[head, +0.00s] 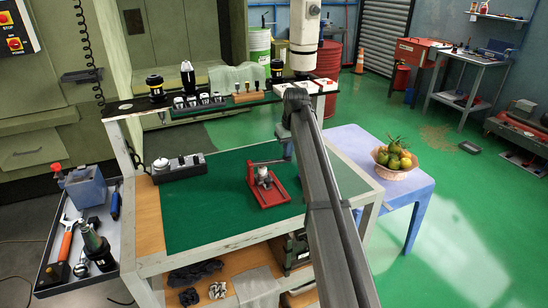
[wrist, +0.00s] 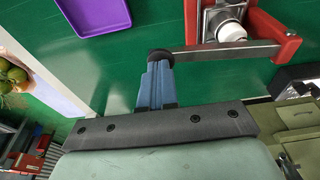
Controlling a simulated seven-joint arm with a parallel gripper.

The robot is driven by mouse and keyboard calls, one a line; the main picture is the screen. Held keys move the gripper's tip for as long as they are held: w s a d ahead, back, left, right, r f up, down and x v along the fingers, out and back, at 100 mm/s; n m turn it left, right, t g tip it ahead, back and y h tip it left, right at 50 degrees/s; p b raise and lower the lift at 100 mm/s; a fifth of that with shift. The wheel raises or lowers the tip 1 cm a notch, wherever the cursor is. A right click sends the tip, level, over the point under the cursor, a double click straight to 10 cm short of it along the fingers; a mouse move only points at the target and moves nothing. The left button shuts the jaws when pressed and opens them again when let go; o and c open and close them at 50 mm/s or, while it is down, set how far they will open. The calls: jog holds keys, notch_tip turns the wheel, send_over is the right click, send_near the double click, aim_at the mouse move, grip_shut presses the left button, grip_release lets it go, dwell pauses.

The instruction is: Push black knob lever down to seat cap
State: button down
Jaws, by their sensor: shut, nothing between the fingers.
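The red press fixture (head: 284,191) stands on the green mat, with a white cap (head: 265,173) on a grey block inside it. In the wrist view the fixture's red frame (wrist: 262,27), the white cap (wrist: 231,32) and the flat metal lever (wrist: 222,52) are at the top. The lever runs across beside the cap in that view, to a round black knob (wrist: 159,54) at its left end. My gripper (wrist: 157,67) is shut and empty, its blue fingertips right at the knob. I cannot tell whether they touch it. My arm partly hides the gripper in the head view.
A shelf (head: 129,109) of tool holders runs along the back of the cart. A black block (head: 180,171) with parts sits at the mat's left rear. A purple tray (wrist: 95,14) lies left of the knob in the wrist view. The mat's front left is clear.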

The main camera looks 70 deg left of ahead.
jog(key=shift+f, duration=0.8)
dwell(1.4)
jog(key=shift+r, duration=4.05)
